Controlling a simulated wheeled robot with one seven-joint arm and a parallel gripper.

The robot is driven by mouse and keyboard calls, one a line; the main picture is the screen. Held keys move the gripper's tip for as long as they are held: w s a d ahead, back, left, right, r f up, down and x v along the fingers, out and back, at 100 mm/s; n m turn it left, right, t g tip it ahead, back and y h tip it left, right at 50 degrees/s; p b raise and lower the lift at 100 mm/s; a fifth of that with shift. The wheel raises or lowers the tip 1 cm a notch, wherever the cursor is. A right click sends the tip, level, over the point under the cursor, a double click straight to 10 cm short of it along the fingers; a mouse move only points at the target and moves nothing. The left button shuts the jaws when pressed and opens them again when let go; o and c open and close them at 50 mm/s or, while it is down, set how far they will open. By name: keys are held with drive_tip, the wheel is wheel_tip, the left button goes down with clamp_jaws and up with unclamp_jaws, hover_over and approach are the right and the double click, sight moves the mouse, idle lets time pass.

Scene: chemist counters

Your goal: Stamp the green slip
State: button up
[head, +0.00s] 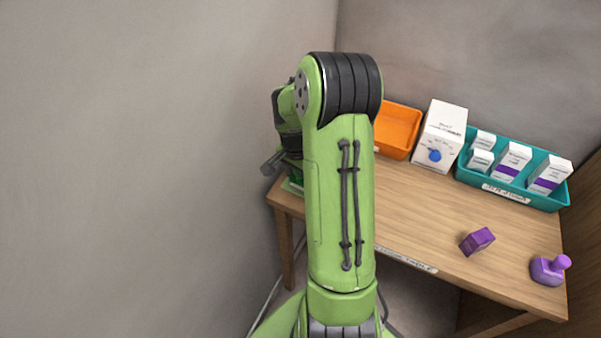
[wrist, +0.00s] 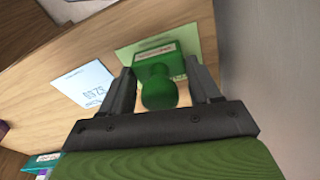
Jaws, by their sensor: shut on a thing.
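In the wrist view my gripper (wrist: 162,82) is shut on a green stamp (wrist: 158,92), with a finger on each side of its round knob. The stamp's block is over the green slip (wrist: 182,38), which lies on the wooden counter. I cannot tell whether the stamp touches the slip. In the head view my arm hides most of the gripper and the slip; only a bit of green (head: 293,187) shows at the counter's left end.
A pale blue slip (wrist: 84,83) lies beside the green one. A purple box (head: 477,241) and a purple stamp (head: 549,270) are at the counter's right. An orange tray (head: 400,112), a white carton (head: 440,135) and a teal tray (head: 537,200) of boxes line the back. A wall is close on the left.

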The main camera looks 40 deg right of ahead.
drive_tip(key=shift+f+b, duration=0.45)
drive_tip(key=shift+f, duration=0.05)
idle(1.8)
wheel_tip(320, 180, up, 7)
drive_tip(key=p, duration=0.5)
drive_tip(key=shift+r, duration=0.15)
idle(0.7)
